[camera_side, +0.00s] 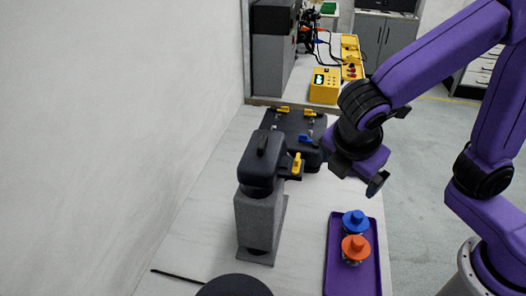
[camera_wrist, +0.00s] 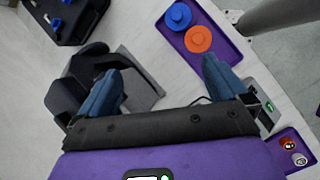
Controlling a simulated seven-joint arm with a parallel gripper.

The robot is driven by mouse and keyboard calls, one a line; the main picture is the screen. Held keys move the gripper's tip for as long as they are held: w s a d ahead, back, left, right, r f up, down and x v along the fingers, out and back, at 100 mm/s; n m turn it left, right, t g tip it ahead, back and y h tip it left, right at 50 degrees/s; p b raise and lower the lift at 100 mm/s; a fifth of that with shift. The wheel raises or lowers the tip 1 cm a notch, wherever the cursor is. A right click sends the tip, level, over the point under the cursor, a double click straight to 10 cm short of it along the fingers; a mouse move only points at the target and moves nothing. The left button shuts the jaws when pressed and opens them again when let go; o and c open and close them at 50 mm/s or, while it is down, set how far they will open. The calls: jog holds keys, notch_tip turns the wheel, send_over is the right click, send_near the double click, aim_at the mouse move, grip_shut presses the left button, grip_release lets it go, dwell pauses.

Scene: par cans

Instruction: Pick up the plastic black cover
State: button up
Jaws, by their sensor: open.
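A rounded black cover-like piece (camera_side: 261,158) sits on top of a grey block-shaped stand (camera_side: 258,222) left of centre in the side view. A yellow piece projects at its right. In the wrist view the dark device (camera_wrist: 72,92) lies left of my gripper, partly hidden by the left finger. I cannot tell for sure which black part is the plastic cover. My gripper (camera_side: 358,176) hangs above the table, right of the device and apart from it. In the wrist view its two blue fingers (camera_wrist: 160,85) are spread wide with nothing between them.
A purple tray (camera_side: 340,279) holds a blue-topped (camera_side: 355,222) and an orange-topped item (camera_side: 355,248). A black case (camera_side: 292,128) with yellow and blue clips stands behind the device. A dark round object (camera_side: 235,286) is cut off at the bottom. White table lies clear between device and tray.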

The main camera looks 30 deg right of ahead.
jog(key=w+a+r+n+t+h, duration=0.2)
jog(key=w+a+n+t, duration=0.15)
jog(key=a, duration=0.65)
jog(key=n+t+h, duration=0.3)
jog(key=n, duration=0.1)
send_near(260, 153)
jog(key=x, duration=0.5)
jog(key=shift+w+d+f, duration=0.1)
jog(key=shift+w+f, duration=0.1)
jog(key=shift+w, duration=0.2)
jog(key=shift+x, duration=2.65)
jog(key=shift+s+d, duration=0.1)
jog(key=shift+d, duration=0.05)
jog(key=c, duration=0.9)
